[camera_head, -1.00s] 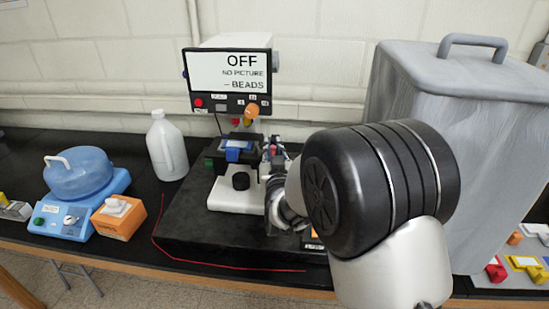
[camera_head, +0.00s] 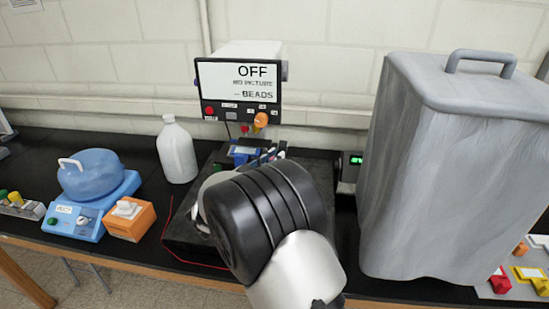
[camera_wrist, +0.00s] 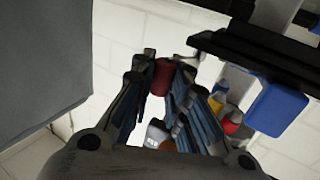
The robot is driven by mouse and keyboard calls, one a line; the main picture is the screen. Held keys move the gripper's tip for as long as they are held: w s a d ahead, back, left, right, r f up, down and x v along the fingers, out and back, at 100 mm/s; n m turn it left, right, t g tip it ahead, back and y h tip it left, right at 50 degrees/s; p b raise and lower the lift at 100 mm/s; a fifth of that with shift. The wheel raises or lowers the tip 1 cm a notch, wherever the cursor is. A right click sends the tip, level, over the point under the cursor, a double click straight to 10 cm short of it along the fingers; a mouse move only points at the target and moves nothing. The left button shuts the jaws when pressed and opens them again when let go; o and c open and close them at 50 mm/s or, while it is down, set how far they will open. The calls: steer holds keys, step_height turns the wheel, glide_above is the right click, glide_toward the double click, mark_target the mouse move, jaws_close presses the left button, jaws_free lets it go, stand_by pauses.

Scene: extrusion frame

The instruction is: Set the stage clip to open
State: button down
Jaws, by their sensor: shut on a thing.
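My gripper (camera_wrist: 163,85) has its two fingers on either side of a red knob-like piece (camera_wrist: 162,76) in the wrist view, shut on it. I cannot tell whether this piece is the stage clip's handle. In the head view, my gripper (camera_head: 271,156) is at the right side of the microscope stage, partly hidden by my arm. A blue block (camera_head: 243,154) lies on the stage, and it also shows in the wrist view (camera_wrist: 278,108). The clip's own position is not clear. Most of the microscope is hidden behind my arm.
A white jug (camera_head: 176,150), a blue device (camera_head: 110,208) and an orange box (camera_head: 130,220) are left. A tall grey covered bin (camera_head: 440,180) stands close at right. A red cord (camera_head: 180,255) lies in front.

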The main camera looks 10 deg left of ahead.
steer(key=shift+r, duration=0.1)
stand_by(0.3)
steer(key=c, duration=1.8)
jaws_free()
steer(key=v, duration=1.2)
steer(key=shift+a, duration=0.15)
